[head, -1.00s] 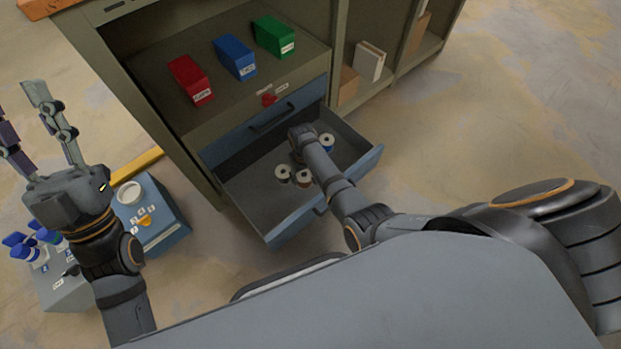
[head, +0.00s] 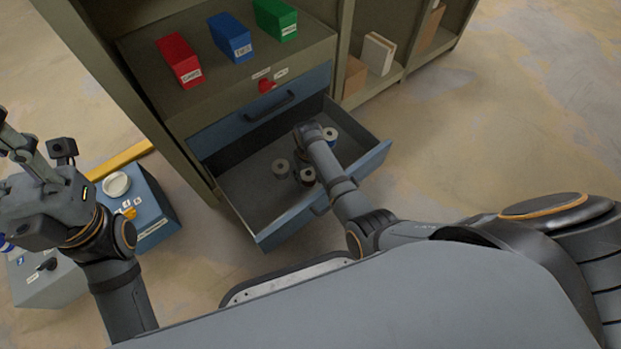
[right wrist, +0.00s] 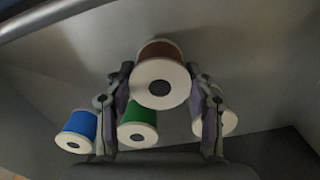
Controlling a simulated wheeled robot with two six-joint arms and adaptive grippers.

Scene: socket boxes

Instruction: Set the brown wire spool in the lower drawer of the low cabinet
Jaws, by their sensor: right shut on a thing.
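The brown wire spool (right wrist: 160,52) sits between the two fingers of my right gripper (right wrist: 160,72), which is shut on it. In the head view the brown spool (head: 307,177) shows low inside the open lower drawer (head: 262,222). My right arm reaches over the drawer front and hides most of that gripper. I cannot tell whether the spool touches the drawer floor. My left gripper (head: 22,150) is at the left edge, away from the cabinet. Its fingertips are cut off by the frame.
A blue spool (right wrist: 80,130), a green spool (right wrist: 138,125) and a pale-ended spool (right wrist: 228,121) stand around the gripper in the drawer. The upper drawer (head: 265,110) is shut. Red, blue and green boxes stand on the shelf. A blue socket box (head: 150,205) is at left.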

